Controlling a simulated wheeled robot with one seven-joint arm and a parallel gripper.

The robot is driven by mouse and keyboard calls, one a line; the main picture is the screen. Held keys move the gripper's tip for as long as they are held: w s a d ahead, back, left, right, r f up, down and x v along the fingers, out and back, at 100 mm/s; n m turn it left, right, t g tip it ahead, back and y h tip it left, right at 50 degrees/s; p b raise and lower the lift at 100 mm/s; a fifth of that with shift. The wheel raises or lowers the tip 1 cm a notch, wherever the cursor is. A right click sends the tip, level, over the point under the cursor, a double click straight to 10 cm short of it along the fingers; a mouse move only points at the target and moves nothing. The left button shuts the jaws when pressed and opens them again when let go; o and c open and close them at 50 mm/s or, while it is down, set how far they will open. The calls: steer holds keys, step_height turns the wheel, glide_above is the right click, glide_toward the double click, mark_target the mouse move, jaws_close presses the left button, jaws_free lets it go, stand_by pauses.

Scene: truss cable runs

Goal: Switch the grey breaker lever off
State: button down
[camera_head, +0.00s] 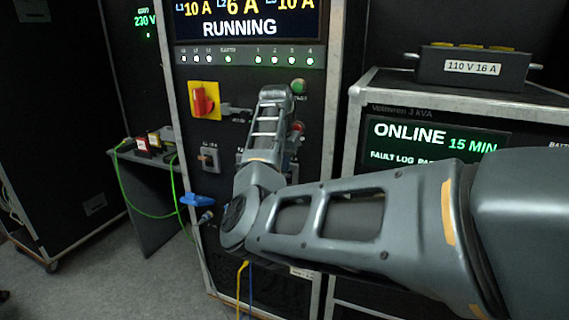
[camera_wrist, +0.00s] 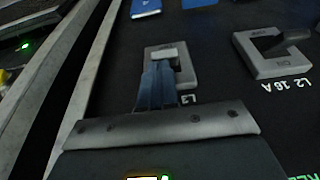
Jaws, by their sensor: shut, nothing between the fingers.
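A grey breaker (camera_head: 209,158) sits on the dark panel's left side in the head view. The wrist view shows a grey breaker housing (camera_wrist: 185,70) with a pale grey lever end (camera_wrist: 166,53) at the fingertips. My gripper (camera_wrist: 160,68) is shut, its bluish fingers overlapping the housing's opening. I cannot tell whether the fingertips touch the lever. They hide part of the lever and its label. A second grey breaker (camera_wrist: 272,62), labelled L2 16 A, stands to the right with a dark lever. In the head view my arm hides the gripper's fingers.
The screen (camera_head: 240,27) reads RUNNING. A green cable (camera_head: 150,215) hangs at left. The floor at lower left is clear.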

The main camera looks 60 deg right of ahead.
steer(key=shift+a+f+h, duration=0.25)
steer(key=shift+h, duration=0.15)
steer(key=a+f+h+b, duration=0.1)
steer(key=h+b, duration=0.2)
steer(key=a+f+h+b, duration=0.1)
steer(key=f+h+b, duration=0.1)
steer(key=h+b, duration=0.1)
steer(key=a+f+h+b, duration=0.1)
steer(key=f+h+b, duration=0.1)
steer(key=h+b, duration=0.1)
steer(key=shift+s+t+b, duration=0.15)
steer(key=shift+t+b, duration=0.25)
steer(key=shift+b, duration=0.1)
steer(key=shift+r+p, duration=0.55)
steer(key=shift+r, duration=0.15)
